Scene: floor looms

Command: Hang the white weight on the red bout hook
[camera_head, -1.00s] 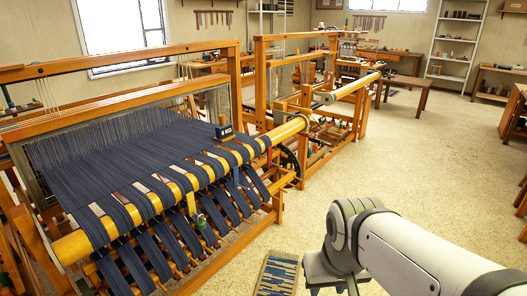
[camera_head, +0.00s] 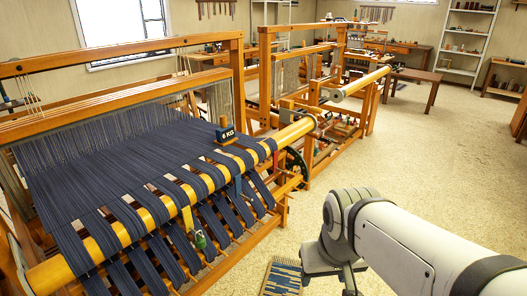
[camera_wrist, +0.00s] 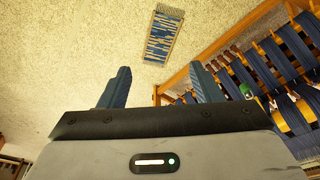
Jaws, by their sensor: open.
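My gripper shows in the wrist view (camera_wrist: 160,88) with its two blue fingers wide apart and nothing between them. In the head view my arm reaches in from the lower right, and the gripper end is partly cut off by the bottom edge. The near loom's dark blue warp bouts hang over its yellow beam (camera_head: 157,214). A yellow tag (camera_head: 188,219) and a green item (camera_head: 200,240) hang among the bouts. I cannot make out a white weight or clearly tell a red hook in the current views. My gripper is apart from the loom, over the floor to its right.
A blue-and-cream woven mat (camera_head: 283,277) lies on the floor, also seen in the wrist view (camera_wrist: 163,37). A second loom (camera_head: 340,120) stands behind. The speckled floor to the right (camera_head: 430,150) is clear.

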